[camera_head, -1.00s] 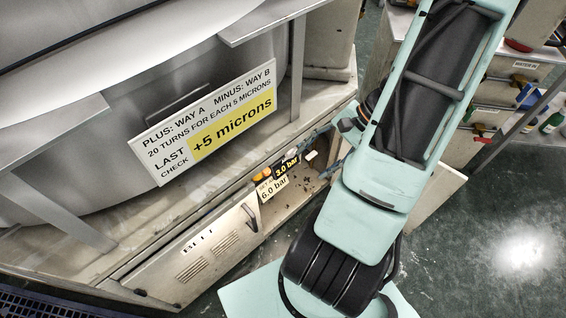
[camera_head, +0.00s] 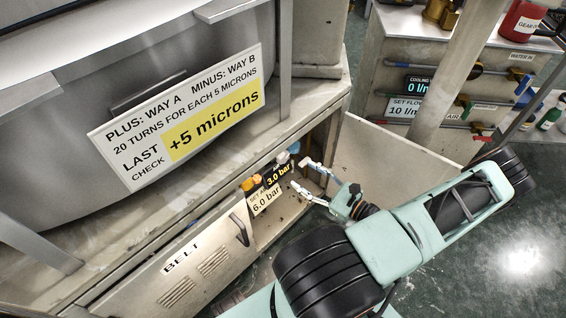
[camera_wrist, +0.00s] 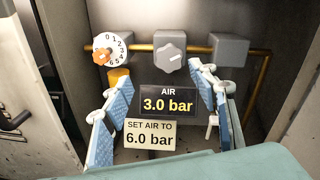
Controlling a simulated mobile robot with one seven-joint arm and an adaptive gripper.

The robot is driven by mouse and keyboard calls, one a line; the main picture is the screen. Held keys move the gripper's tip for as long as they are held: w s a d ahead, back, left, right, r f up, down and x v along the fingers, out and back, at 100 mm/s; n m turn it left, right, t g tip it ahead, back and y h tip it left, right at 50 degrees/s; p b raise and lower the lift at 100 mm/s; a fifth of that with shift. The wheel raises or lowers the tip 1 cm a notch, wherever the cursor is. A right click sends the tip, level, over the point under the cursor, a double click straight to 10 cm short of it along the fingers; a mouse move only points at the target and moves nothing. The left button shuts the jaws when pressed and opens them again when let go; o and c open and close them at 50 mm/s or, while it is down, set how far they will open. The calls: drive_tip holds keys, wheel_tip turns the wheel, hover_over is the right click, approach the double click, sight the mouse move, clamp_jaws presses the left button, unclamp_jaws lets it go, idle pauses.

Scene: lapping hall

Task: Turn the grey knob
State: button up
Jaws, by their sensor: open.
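In the wrist view a grey lobed knob (camera_wrist: 170,56) sits on the front of a grey box at top centre. It appears as a small pale shape in the head view (camera_head: 282,158). My gripper (camera_wrist: 160,88) is open and empty, its blue-padded fingers wide apart on either side of the displays. In the head view my gripper (camera_head: 303,174) points into the open cabinet, in front of the fittings. The knob lies beyond the fingertips, apart from them. The AIR display (camera_wrist: 167,101) reads 3.0 bar, and the label (camera_wrist: 150,136) under it says set air to 6.0 bar.
An orange knob (camera_wrist: 103,56) on a white numbered dial is left of the grey knob. A bare grey box (camera_wrist: 230,48) is to its right, with a brass pipe behind. The cabinet's BELT panel (camera_head: 195,268) and an open door panel (camera_head: 385,165) flank the opening.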

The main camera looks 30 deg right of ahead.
sight(285, 160)
drive_tip(key=shift+m+t+h, duration=0.4)
drive_tip(key=shift+m+h, duration=0.3)
drive_tip(key=x, duration=0.3)
drive_tip(key=b+x, duration=0.1)
drive_tip(key=x, duration=0.3)
drive_tip(key=d+f+b+x, duration=0.1)
drive_tip(key=x, duration=0.3)
drive_tip(key=shift+f, duration=0.1)
drive_tip(key=c, duration=1.2)
